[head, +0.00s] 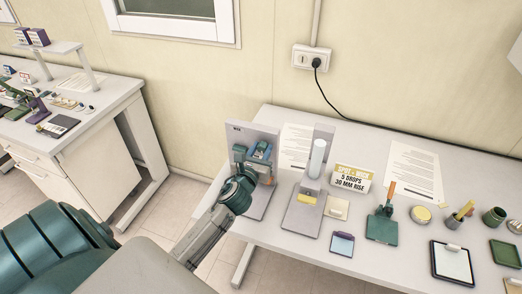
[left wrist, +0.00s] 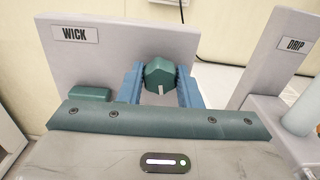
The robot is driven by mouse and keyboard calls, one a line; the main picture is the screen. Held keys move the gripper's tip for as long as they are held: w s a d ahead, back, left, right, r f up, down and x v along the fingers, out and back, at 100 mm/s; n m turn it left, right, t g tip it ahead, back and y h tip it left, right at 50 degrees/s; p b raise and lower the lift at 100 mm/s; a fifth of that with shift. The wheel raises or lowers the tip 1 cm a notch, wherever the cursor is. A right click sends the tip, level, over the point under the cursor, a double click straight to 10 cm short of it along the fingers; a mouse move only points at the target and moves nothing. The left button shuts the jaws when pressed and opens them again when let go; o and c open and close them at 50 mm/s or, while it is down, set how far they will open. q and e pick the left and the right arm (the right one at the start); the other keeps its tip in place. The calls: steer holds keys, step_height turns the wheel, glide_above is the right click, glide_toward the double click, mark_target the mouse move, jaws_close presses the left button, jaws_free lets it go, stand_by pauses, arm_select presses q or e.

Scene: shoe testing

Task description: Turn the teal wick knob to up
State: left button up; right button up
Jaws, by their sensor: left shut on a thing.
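The teal wick knob (left wrist: 160,72) is on the grey panel labelled WICK (left wrist: 95,55) in the left wrist view. My left gripper (head: 261,152) reaches the grey wick stand (head: 240,133) at the table's left end in the head view. Its two blue fingers stand on either side of the knob and are shut on it. The knob's small pale mark shows low on its face, near the middle, in the left wrist view. The fingers cover the knob's sides. My right gripper is in neither view.
A teal block (left wrist: 90,94) sits left of the knob. The DRIP stand (left wrist: 277,60) with a pale cylinder (head: 317,158) is close on the right. A yellow-topped sign (head: 352,180), papers and several small tools occupy the white table (head: 290,255) farther right.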

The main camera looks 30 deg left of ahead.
arm_select(q)
steer(key=n, duration=0.4)
steer(key=shift+f+n, duration=0.1)
steer(key=shift+n, duration=0.2)
steer(key=n+b, duration=0.1)
steer(key=n, duration=0.2)
steer(key=shift+n, duration=0.3)
steer(key=n+b, duration=0.1)
steer(key=n, duration=0.3)
steer(key=shift+n+b, duration=0.3)
steer(key=n+b, duration=0.1)
steer(key=n, duration=0.2)
steer(key=shift+f+n+b, duration=0.1)
steer(key=shift+n+b, duration=0.2)
steer(key=n+b, duration=0.1)
steer(key=n, duration=0.2)
steer(key=shift+n+b, duration=0.3)
steer(key=n+b, duration=0.2)
steer(key=n, duration=0.2)
steer(key=shift+f+n, duration=0.1)
steer(key=shift+n, duration=0.2)
steer(key=n+b, duration=0.2)
steer(key=n, duration=0.3)
steer(key=shift+b, duration=0.35)
steer(key=shift+n+b, duration=0.6)
steer(key=shift+n, duration=1.2)
